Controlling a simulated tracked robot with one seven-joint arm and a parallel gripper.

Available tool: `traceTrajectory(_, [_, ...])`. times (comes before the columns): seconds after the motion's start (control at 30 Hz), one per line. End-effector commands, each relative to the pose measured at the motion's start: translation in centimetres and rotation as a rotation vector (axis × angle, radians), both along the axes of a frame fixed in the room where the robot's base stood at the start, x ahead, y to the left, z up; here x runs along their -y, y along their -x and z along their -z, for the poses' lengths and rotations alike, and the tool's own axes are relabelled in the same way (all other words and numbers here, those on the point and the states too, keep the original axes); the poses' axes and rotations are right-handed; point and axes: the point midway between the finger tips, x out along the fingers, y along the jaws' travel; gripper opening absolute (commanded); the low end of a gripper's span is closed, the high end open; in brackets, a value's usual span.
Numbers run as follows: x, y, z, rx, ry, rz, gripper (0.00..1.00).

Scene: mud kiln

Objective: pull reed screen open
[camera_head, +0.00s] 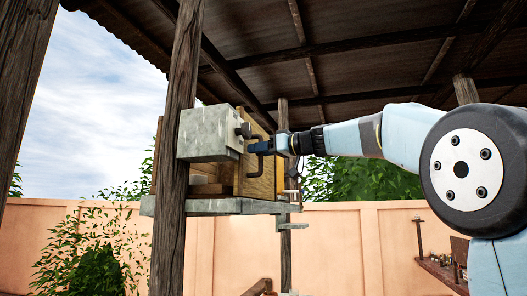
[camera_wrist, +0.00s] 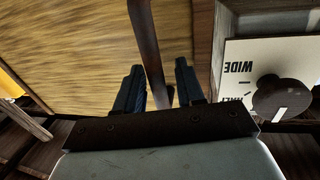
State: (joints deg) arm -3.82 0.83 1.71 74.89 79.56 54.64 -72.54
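The reed screen is a straw-coloured panel (camera_head: 268,178) on the side of the raised structure at the post. It fills much of the upper left of the wrist view (camera_wrist: 70,50). A dark bar handle (camera_wrist: 146,45) stands out from the panel; in the head view it is a dark curved piece (camera_head: 255,171). My gripper (camera_head: 264,148) is at the handle. In the wrist view its two dark blue fingers (camera_wrist: 158,80) stand apart on either side of the bar, with a small gap showing on the right. Firm contact is not visible.
A grey block (camera_head: 207,134) with a dark knob sits left of the panel. In the wrist view a pale dial plate marked "WIDE" (camera_wrist: 285,50) and its knob (camera_wrist: 283,97) are close right of my fingers. A wooden post (camera_head: 180,100) and grey ledge (camera_head: 215,206) are nearby.

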Motion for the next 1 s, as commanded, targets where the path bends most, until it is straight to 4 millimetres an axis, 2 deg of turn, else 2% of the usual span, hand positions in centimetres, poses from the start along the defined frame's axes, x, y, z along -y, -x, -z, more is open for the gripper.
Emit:
traceTrajectory(0.17, [0.0, 0.0, 0.0, 0.0, 0.0, 0.0, 0.36])
traceTrajectory(0.53, [0.1, 0.0, 0.0, 0.0, 0.0, 0.0, 0.01])
traceTrajectory(0.87, [0.0, 0.1, 0.0, 0.0, 0.0, -0.002, 0.0])
traceTrajectory(0.9, [1.5, 0.0, 0.0, 0.0, 0.0, 0.003, 0.0])
traceTrajectory(1.0, [0.3, 0.0, 0.0, 0.0, 0.0, -0.002, 0.0])
